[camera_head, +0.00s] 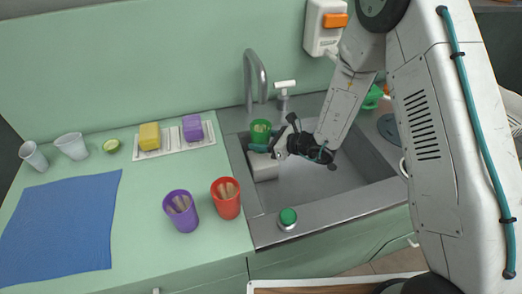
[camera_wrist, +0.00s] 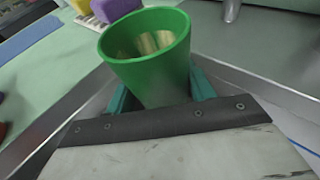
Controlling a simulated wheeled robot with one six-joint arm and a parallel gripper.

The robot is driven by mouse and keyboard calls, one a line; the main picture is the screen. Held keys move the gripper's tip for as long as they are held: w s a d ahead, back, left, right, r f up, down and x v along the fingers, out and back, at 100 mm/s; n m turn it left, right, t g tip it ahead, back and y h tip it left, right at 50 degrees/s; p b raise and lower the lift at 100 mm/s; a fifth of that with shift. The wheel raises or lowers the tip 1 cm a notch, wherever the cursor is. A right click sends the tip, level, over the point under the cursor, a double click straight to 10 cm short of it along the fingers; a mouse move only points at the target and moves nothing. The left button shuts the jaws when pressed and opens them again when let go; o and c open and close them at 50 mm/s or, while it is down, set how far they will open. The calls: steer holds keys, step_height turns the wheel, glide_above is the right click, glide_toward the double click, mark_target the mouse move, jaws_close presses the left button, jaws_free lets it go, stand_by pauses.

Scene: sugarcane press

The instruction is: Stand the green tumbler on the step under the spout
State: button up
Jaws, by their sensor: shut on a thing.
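The green tumbler (camera_head: 260,131) is held upright over the left part of the sink, below the grey curved spout (camera_head: 257,72). In the wrist view the tumbler (camera_wrist: 148,62) fills the upper middle, with pale pieces inside. My gripper (camera_head: 263,147) is shut on it, with teal fingers on both sides in the wrist view (camera_wrist: 160,92). A pale block (camera_head: 264,171), which looks like the step, stands in the sink just below my gripper. Whether the tumbler's base touches it is hidden by my gripper.
A purple cup (camera_head: 181,212) and a red cup (camera_head: 226,200) with sticks stand on the counter left of the sink. A green-topped round item (camera_head: 287,217) sits on the sink's front rim. Yellow (camera_head: 150,136) and purple (camera_head: 192,127) blocks lie behind. The right sink basin is clear.

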steer(key=shift+f, duration=2.15)
steer(key=shift+f, duration=0.1)
steer(key=o, duration=1)
